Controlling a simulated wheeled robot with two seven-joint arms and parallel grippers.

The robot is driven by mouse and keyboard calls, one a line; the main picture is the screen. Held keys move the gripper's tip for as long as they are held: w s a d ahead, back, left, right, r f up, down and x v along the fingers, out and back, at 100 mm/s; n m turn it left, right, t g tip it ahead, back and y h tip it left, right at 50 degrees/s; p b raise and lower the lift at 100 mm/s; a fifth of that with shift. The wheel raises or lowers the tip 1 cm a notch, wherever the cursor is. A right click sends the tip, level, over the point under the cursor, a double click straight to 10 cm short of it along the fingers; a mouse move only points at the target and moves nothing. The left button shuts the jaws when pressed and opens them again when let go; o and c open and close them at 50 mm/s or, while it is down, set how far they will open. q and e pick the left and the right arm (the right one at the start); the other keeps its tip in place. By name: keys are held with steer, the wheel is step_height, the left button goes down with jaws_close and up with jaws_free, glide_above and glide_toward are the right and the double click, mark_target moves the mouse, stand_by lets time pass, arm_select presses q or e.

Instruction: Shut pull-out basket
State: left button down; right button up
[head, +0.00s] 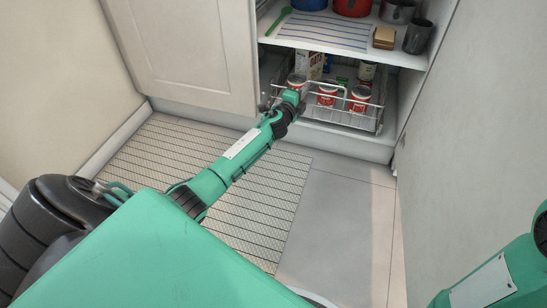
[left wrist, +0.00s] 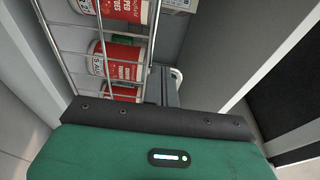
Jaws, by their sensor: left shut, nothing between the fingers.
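The pull-out basket (head: 372,124) is a wire basket low in the open cabinet, holding several red-and-white cans (head: 327,96) and a box. Its wires (left wrist: 58,48) also show at the left of the left wrist view, with cans behind them. My left gripper (head: 297,97) reaches to the front left of the basket. It is shut and empty, and its tip partly covers the basket front. I cannot tell whether it touches the wires. In the left wrist view the dark gripper fingers (left wrist: 162,86) are beside the basket. My right gripper is out of view.
A shelf (head: 320,33) above the basket holds pots, a green spoon, a small wooden block and a dark cup (head: 418,37). A pale cabinet door (head: 190,50) stands at left. A striped mat (head: 240,200) covers the floor; bare tile lies to its right.

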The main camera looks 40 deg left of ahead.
arm_select(q)
steer(key=shift+w+a+r, duration=0.1)
steer(key=shift+w+a, duration=0.2)
steer(key=shift+w, duration=0.3)
steer(key=shift+w+a, duration=0.3)
steer(key=shift+w, duration=0.25)
steer(key=shift+r, duration=0.1)
